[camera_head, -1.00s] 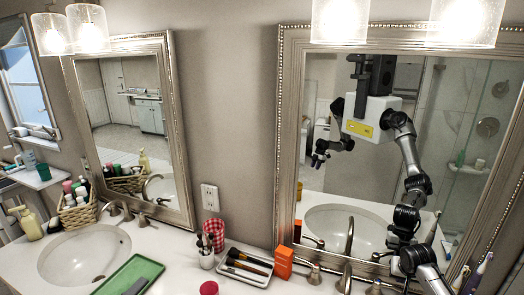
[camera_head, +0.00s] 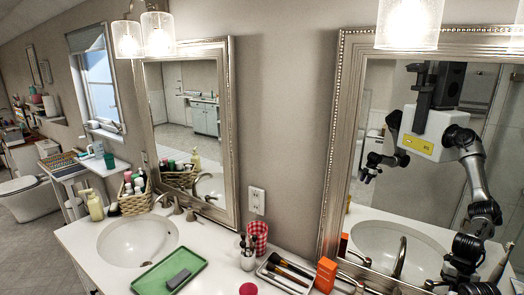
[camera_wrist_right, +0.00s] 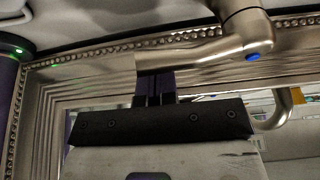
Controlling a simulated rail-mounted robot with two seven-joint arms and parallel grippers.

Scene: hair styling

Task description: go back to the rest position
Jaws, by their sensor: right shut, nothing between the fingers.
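In the right wrist view, my right gripper (camera_wrist_right: 155,84) is shut and empty. Its dark fingers appear right against a metal tap handle (camera_wrist_right: 205,48) with a blue dot; I cannot tell whether they touch. My left arm does not show directly. Only its reflection shows in the right mirror (camera_head: 336,150), bent, with the hand too small to read.
A green tray (camera_head: 150,283), a brush tray (camera_head: 268,277), an orange box (camera_head: 325,274) and a red checked cup (camera_head: 258,236) stand on the white counter (camera_head: 215,262). A basket of bottles (camera_head: 134,203) is beyond the left sink (camera_head: 137,240).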

